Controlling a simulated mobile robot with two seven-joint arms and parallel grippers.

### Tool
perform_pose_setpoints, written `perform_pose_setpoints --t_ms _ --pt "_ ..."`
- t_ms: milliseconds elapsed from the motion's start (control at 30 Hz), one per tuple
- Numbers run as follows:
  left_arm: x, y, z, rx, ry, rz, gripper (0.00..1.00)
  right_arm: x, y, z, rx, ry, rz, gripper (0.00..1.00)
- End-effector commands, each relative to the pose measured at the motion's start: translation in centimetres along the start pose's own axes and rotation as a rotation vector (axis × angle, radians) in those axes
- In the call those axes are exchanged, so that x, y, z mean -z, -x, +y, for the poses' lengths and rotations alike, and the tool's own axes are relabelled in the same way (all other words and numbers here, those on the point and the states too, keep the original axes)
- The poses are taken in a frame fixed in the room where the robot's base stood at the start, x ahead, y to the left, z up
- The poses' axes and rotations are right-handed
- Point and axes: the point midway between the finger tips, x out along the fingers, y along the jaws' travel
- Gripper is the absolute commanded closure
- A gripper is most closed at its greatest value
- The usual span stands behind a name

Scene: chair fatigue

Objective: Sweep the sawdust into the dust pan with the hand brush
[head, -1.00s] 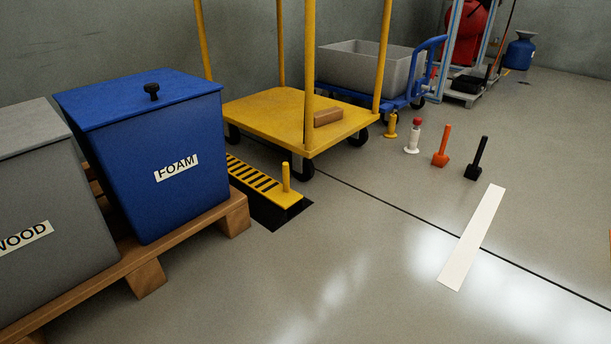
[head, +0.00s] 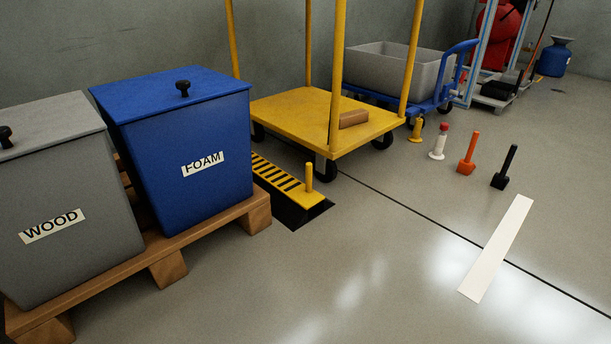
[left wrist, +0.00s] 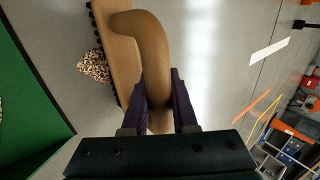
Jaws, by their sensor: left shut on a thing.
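In the left wrist view my left gripper (left wrist: 159,80) is shut on the tan handle of the hand brush (left wrist: 150,42). The brush's dark bristles face left in that view. A speckled brown pile of sawdust (left wrist: 94,66) lies on the floor beside the bristles; I cannot tell if they touch. A green, dark-edged shape (left wrist: 30,115) fills the left side, cut off by the frame; it may be the dust pan. A small speckled patch shows at its left edge. Neither gripper shows in the head view, and my right gripper is not seen.
A grey WOOD bin (head: 75,195) and blue FOAM bin (head: 180,150) stand on a wooden pallet (head: 167,268). A white strip (head: 497,250) lies on open floor at right.

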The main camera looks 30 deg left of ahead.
Motion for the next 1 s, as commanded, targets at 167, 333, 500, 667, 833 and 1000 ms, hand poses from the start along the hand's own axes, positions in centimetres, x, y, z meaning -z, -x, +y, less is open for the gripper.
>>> perform_pose_setpoints --t_ms 167,333,500,667,833,1000 --pt "0.0 0.5 0.8 -0.005 0.002 -0.001 1.0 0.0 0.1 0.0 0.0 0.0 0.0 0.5" --pt "-0.1 1.1 1.4 -0.003 0.002 0.0 1.0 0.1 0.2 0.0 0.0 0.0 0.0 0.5" --pt "-0.1 1.2 1.7 -0.002 0.0 0.0 1.0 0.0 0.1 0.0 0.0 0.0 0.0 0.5" --pt "0.0 1.5 2.2 -0.003 0.001 0.0 1.0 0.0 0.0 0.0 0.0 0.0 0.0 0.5" --pt "0.0 1.9 3.0 -0.003 0.001 0.0 1.0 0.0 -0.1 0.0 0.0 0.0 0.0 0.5" --pt "-0.1 2.1 3.2 -0.002 0.001 -0.001 1.0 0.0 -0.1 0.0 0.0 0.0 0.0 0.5"
